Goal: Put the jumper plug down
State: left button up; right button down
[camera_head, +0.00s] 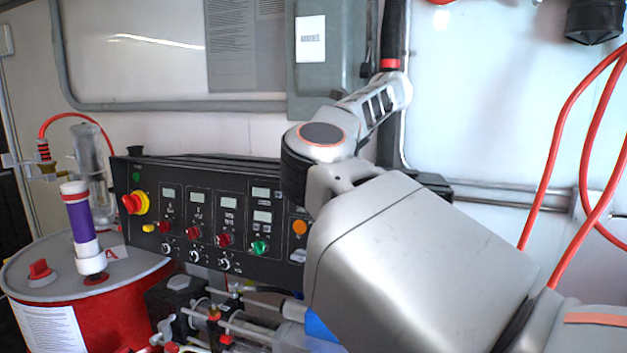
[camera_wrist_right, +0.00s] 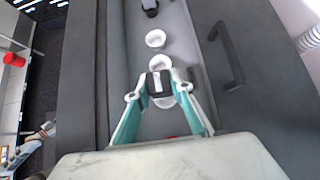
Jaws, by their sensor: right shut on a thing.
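My right gripper (camera_head: 385,98) is raised in front of the grey wall cabinet's right edge in the head view. In the right wrist view its teal fingers (camera_wrist_right: 160,92) are closed on a small black block with a pale strip, which I take as the jumper plug (camera_wrist_right: 155,80). The plug is in front of a grey strip with white round fittings (camera_wrist_right: 155,38); whether it touches them I cannot tell. I cannot make out the plug in the head view. My left gripper is in neither view.
The grey cabinet (camera_head: 331,75) and a black control panel (camera_head: 215,205) with knobs are at the back. A red drum (camera_head: 115,315) with a purple-banded cylinder (camera_head: 82,225) stands at left. Red hoses (camera_head: 556,150) hang at right. A dark handle (camera_wrist_right: 230,55) lies right of the strip.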

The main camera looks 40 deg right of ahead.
notch_tip(320, 180, down, 4)
jog(key=shift+r, duration=0.1)
jog(key=c, duration=1.8)
grip_release()
jog(key=shift+b+v, duration=0.5)
jog(key=shift+v, duration=5.5)
jog(key=shift+d, duration=0.1)
